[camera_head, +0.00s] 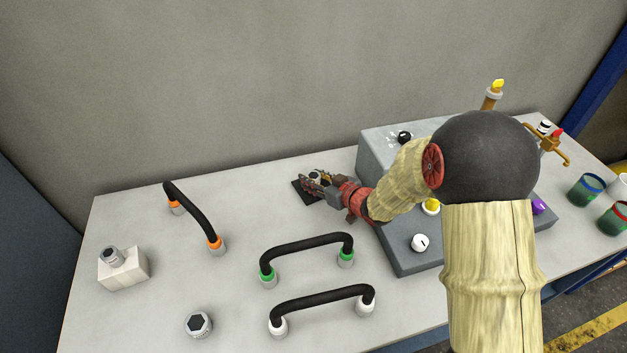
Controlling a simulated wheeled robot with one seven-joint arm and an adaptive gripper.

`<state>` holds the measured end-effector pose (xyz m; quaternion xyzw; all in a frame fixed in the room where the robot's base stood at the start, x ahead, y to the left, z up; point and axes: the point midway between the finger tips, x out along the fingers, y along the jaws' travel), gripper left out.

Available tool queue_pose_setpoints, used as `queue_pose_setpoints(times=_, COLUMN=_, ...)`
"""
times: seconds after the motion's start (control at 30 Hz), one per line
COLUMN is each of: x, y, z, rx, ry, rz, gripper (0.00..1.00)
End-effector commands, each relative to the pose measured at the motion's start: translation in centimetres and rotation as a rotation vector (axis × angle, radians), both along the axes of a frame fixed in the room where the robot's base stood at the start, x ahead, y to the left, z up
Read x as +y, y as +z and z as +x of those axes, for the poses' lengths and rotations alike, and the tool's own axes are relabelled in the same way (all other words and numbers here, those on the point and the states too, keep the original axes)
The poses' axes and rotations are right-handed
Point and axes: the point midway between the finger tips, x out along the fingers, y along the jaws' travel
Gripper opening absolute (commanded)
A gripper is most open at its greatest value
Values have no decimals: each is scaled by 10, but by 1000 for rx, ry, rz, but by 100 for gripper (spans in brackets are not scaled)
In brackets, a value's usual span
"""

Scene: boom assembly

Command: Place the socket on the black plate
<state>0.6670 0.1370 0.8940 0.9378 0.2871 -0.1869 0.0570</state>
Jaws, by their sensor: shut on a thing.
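The black plate (307,194) lies flat on the table near the back, left of the grey control box. My gripper (318,180) is over the plate, reaching in from the right. It is shut on a small grey socket (316,176), which is mostly hidden between the fingers. The socket is over the plate; I cannot tell whether it touches it. The fingers and wrist hide part of the plate's right side.
Black handles with orange (193,215), green (305,246) and white (322,298) ends stand on the table. A white block (124,268) with a grey fitting and a hex-topped piece (199,324) are at left. The grey control box (398,150) stands at right. Cups (586,190) stand beyond it.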

Motion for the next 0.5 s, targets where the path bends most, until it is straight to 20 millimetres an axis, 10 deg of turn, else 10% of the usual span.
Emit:
queue_pose_setpoints(times=0.2, x=0, y=-3, z=0, rx=-1, ry=0, rz=1, gripper=3)
queue_pose_setpoints(times=0.23, x=0, y=-3, z=0, rx=0, ry=0, rz=0, gripper=35)
queue_pose_setpoints(times=0.5, x=0, y=-3, z=0, rx=0, ry=0, rz=0, gripper=50)
